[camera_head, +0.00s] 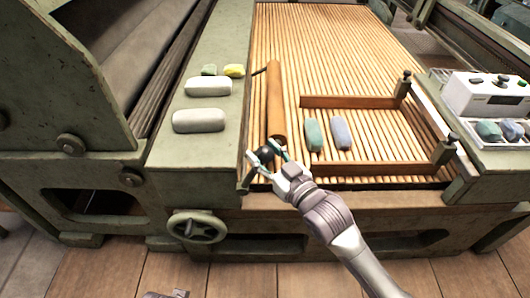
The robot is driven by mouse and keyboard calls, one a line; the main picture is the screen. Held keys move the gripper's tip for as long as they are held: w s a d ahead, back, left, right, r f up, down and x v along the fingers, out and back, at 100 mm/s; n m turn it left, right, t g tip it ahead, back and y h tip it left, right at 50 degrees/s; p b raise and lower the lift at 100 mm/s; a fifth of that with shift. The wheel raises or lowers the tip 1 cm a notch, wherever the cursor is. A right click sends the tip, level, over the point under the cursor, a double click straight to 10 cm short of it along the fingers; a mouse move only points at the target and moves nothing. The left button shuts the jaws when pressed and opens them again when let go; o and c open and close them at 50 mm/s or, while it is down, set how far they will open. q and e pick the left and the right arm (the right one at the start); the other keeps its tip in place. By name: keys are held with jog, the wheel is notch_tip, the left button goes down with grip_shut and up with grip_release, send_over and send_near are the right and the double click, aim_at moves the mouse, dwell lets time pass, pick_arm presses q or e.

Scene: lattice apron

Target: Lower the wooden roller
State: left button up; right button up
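The wooden roller (276,100) is a brown cylinder lying lengthwise along the left side of the slatted bed (340,60). A dark round knob (265,154) shows at its near end, and a thin dark pin sticks out at its far end. My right gripper (263,153) is at the near end of the roller, its fingers spread with the knob between or just behind them. Whether the fingers touch the knob is not clear. A small grey piece at the bottom edge, likely my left gripper (166,295), is mostly cut off.
Two pale blocks (199,121) and small green and yellow pieces (233,70) lie on the left ledge. Green and blue-grey blocks (341,133) lie on the slats within a wooden frame (350,102). A handwheel (196,227) is below; a white control box (487,94) stands right.

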grip_shut()
pick_arm(q)
jog(key=shift+f, duration=0.1)
pick_arm(e)
jog(key=shift+f, duration=0.1)
jog(key=shift+d+f, duration=0.1)
jog(key=shift+d, duration=0.1)
pick_arm(q)
jog(key=w+b+v, duration=0.1)
jog(key=b+v, duration=0.2)
jog(key=v, duration=0.7)
jog(key=w+d+r+t+h+b, duration=0.1)
jog(key=w+d+r+t+b, duration=0.15)
jog(key=w+t, duration=0.2)
jog(key=w+d+r+t+h+b, duration=0.1)
jog(key=w+t+b, duration=0.2)
jog(key=w, duration=0.3)
jog(key=w+d+r+t+h+b, duration=0.1)
jog(key=w+r+t, duration=0.4)
jog(key=r, duration=0.5)
jog(key=shift+w+d+m+t+h+b, duration=0.15)
jog(key=shift+d+m+t+h+b, duration=0.2)
jog(key=shift+d+t, duration=0.5)
pick_arm(e)
jog(key=d+f+m+t+h, duration=0.1)
jog(key=d+f+m+t, duration=0.5)
jog(key=m, duration=0.5)
jog(key=shift+d+f, duration=0.95)
jog(key=shift+f, duration=0.65)
